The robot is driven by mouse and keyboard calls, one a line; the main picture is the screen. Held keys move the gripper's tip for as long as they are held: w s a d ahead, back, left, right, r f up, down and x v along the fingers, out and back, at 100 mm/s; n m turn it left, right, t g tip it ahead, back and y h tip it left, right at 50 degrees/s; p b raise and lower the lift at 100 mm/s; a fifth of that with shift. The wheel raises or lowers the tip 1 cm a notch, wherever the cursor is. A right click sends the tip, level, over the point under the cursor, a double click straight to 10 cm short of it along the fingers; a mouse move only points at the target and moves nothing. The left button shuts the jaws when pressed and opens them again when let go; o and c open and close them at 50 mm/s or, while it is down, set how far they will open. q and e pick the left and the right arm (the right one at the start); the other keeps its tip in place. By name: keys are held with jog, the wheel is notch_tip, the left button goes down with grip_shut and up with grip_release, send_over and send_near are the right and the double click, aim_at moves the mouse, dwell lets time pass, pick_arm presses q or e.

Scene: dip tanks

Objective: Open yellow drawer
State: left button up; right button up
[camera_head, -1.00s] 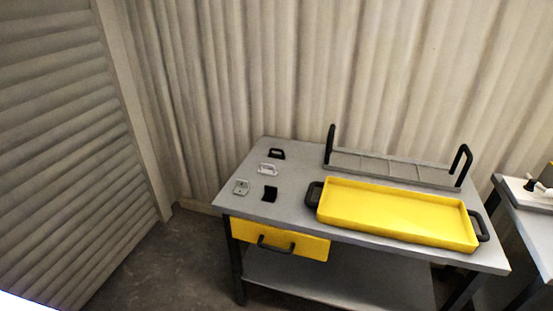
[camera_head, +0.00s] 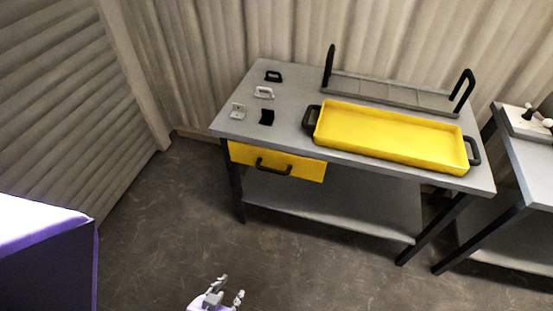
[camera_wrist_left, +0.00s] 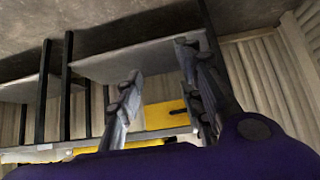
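The yellow drawer (camera_head: 303,168) is under the left end of the grey table and looks shut, its front below the tabletop edge. Its black bar handle (camera_head: 272,169) is on the front. In the left wrist view the scene looks upside down, and the yellow drawer (camera_wrist_left: 163,112) shows partly between and behind the fingers. My left gripper (camera_head: 231,288) is at the bottom of the head view, below and in front of the drawer, well apart from the handle. Its fingers (camera_wrist_left: 158,62) are spread with nothing between them. My right gripper is not in view.
On the grey table (camera_head: 290,135) are a yellow tray (camera_head: 390,135) with black handles, a grey rack (camera_head: 395,92) and several small parts at the left. A second table (camera_head: 530,170) stands at the right. Bare floor (camera_head: 170,235) lies in front and to the left.

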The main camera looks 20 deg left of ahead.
pick_arm(q)
jog(key=w+a+f+m+b, duration=0.1)
jog(key=w+f+b, duration=0.5)
jog(key=w+f, duration=0.15)
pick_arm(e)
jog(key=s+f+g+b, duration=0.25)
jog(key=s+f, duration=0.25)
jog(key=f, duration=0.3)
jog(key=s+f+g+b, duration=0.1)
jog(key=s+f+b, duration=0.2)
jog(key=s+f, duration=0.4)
pick_arm(q)
jog(key=m+t+h+b, duration=0.7)
jog(key=m+t+b, duration=0.25)
jog(key=m, duration=1.25)
send_near(272, 169)
jog(key=w, duration=0.2)
jog(key=x, duration=0.8)
jog(key=shift+s+d+f, duration=0.1)
jog(key=shift+d+f, duration=0.2)
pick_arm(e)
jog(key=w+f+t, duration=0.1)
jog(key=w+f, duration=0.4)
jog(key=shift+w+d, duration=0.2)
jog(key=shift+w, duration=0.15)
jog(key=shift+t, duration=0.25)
